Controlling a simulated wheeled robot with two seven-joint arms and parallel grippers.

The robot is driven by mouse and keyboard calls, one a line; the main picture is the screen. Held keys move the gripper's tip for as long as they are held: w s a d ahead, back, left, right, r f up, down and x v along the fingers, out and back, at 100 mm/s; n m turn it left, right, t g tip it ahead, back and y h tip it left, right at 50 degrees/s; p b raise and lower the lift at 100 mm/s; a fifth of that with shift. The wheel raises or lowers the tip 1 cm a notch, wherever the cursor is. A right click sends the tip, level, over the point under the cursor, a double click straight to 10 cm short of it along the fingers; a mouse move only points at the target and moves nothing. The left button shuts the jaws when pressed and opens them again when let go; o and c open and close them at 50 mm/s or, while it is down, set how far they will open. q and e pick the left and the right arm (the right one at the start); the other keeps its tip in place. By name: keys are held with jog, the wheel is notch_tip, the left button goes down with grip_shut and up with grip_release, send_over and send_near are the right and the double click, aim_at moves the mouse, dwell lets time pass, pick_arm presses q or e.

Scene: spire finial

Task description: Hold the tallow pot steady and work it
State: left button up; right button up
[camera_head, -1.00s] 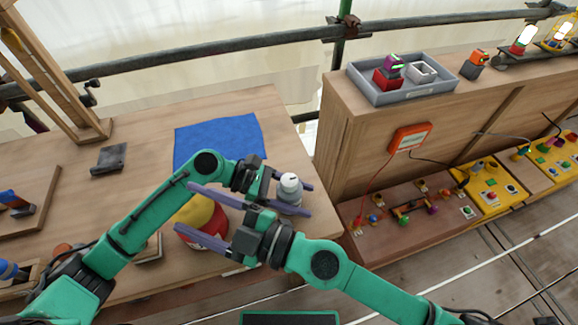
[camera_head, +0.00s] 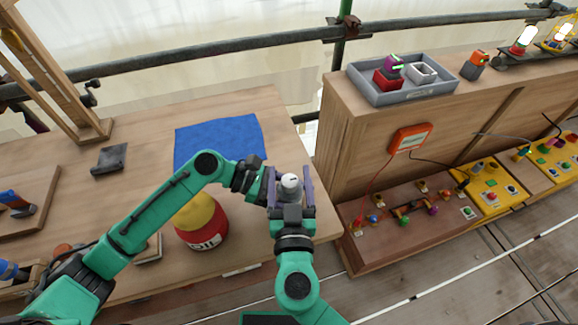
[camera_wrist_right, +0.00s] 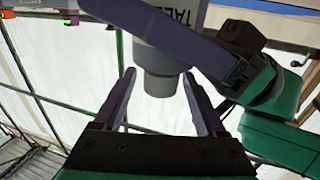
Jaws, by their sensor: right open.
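In the right wrist view the pot (camera_wrist_right: 178,25) shows part of a dark label and a narrower grey end. My left gripper (camera_head: 268,184) reaches it from the left and appears shut on its body; one finger crosses it in the wrist view, the other is hidden. My right gripper (camera_head: 290,190) is open, its fingers on either side of the pot. In the wrist view the narrow end lies between the right fingertips (camera_wrist_right: 160,82), with gaps.
A red and yellow container (camera_head: 203,222) stands left of the pot, close to my left arm. A blue cloth (camera_head: 220,138) lies behind. A grey tray (camera_head: 403,92) sits on the raised cabinet at right. The bench around the dark block (camera_head: 110,159) is mostly clear.

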jog(key=shift+w+a, duration=0.1)
jog(key=shift+w, duration=1.15)
grip_shut()
jog(key=shift+s+a+n+g+y, duration=0.1)
jog(key=shift+a+n+g+y, duration=0.15)
jog(key=shift+n+y, duration=0.75)
jog(key=shift+a+n+g+y, duration=0.1)
jog(key=shift+n+g+y, duration=0.15)
jog(key=shift+n+y, duration=0.75)
jog(key=shift+m+y, duration=0.4)
grip_release()
jog(key=shift+s, duration=0.15)
